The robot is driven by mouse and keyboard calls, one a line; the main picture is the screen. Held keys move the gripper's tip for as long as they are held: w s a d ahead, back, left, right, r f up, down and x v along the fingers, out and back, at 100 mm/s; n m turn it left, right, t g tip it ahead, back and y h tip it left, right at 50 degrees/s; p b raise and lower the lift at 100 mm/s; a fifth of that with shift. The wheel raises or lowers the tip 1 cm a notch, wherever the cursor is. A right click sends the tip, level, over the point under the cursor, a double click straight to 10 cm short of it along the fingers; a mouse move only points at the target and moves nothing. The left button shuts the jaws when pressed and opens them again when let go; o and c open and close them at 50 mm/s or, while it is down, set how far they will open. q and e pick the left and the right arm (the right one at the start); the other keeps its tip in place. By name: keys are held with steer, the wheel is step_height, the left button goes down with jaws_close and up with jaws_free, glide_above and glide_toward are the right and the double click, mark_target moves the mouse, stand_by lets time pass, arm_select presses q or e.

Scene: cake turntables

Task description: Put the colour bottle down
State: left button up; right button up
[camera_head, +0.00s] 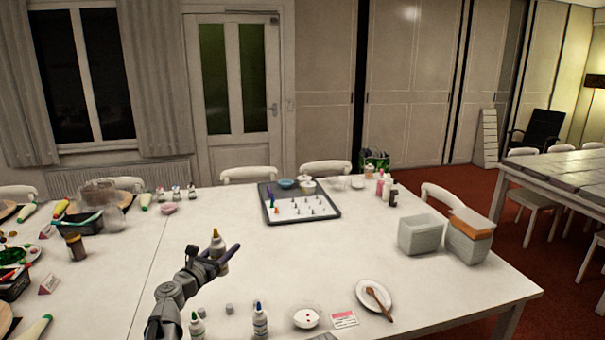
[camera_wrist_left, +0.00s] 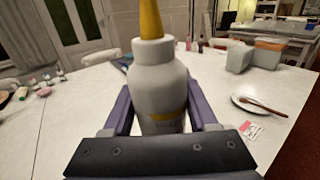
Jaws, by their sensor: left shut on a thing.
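The colour bottle (camera_wrist_left: 160,85) is white with a yellow-orange nozzle and a yellow band low on its side. It stands upright between the fingers of my left gripper (camera_head: 228,258), which is shut on it. In the head view the bottle (camera_head: 217,246) is over the near middle of the white table (camera_head: 330,250). I cannot tell whether its base touches the table. In the left wrist view the purple fingers flank the bottle and its lower end is hidden behind the gripper body. My right gripper is not in view.
Two similar bottles, one (camera_head: 260,318) with a dark blue tip and one (camera_head: 197,325) with a green tip, stand near the front edge. A small bowl (camera_head: 305,318), a label card (camera_head: 344,319) and a plate with a spoon (camera_head: 362,288) lie to the right. The middle is clear.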

arm_select(q)
step_height(320, 180, down, 28)
steer(key=b, duration=2.8)
steer(key=shift+f, duration=0.2)
steer(key=shift+r, duration=0.15)
steer(key=o, duration=0.8)
steer(key=shift+r, duration=0.1)
steer(key=v, duration=1.2)
